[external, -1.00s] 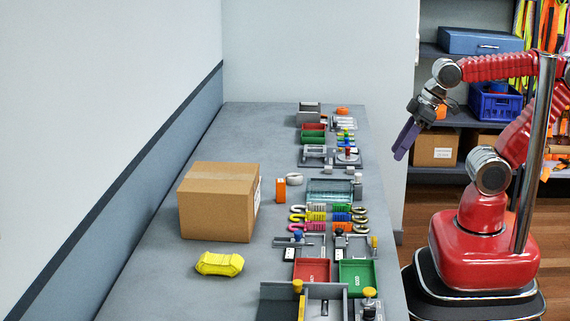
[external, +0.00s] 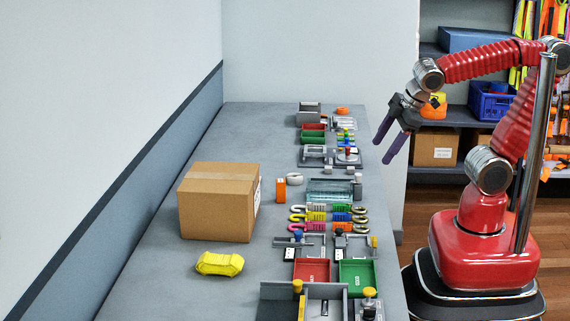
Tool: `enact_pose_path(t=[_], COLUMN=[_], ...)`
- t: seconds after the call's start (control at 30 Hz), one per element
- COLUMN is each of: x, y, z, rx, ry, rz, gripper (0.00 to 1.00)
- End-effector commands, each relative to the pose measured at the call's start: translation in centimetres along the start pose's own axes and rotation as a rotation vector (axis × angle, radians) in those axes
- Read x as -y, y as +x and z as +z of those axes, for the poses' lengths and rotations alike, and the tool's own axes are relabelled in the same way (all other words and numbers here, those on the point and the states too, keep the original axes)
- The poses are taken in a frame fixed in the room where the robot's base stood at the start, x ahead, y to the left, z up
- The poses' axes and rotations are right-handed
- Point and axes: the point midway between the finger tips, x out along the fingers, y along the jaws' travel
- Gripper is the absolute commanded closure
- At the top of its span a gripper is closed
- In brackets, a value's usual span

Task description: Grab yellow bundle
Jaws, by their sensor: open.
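A yellow bundle (external: 219,263) lies on the grey bench (external: 150,268) at the near left, in front of a cardboard box. It looks like a compact, folded shape with nothing covering it. My gripper (external: 386,153) hangs over the right edge of the bench, toward the far end, with its two purple fingers apart and pointing down. It is empty. It is far from the yellow bundle, up and to the right of it.
A cardboard box (external: 219,202) stands just behind the bundle. A red tray (external: 312,270), a green tray (external: 356,277), coiled coloured straps (external: 328,214) and fixtures line the bench's right side. The bench left of the bundle is clear.

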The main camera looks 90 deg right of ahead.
Motion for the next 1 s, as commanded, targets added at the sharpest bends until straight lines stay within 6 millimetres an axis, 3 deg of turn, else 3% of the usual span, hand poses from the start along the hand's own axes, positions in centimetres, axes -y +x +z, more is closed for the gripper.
enact_pose_path(t=[0.27, 0.53, 0.77, 1.0], x=[-1.9, -2.1, -0.3, 3.8], y=[2.8, 5.5, 7.9, 10.5], z=[-4.5, -10.4, -16.2, -22.4], rx=[0.064, 0.101, 0.115, 0.110], ry=[-0.389, -0.781, -1.124, -1.485], rz=[0.157, 0.304, 0.430, 0.564], gripper=[0.39, 0.39, 0.39, 0.39])
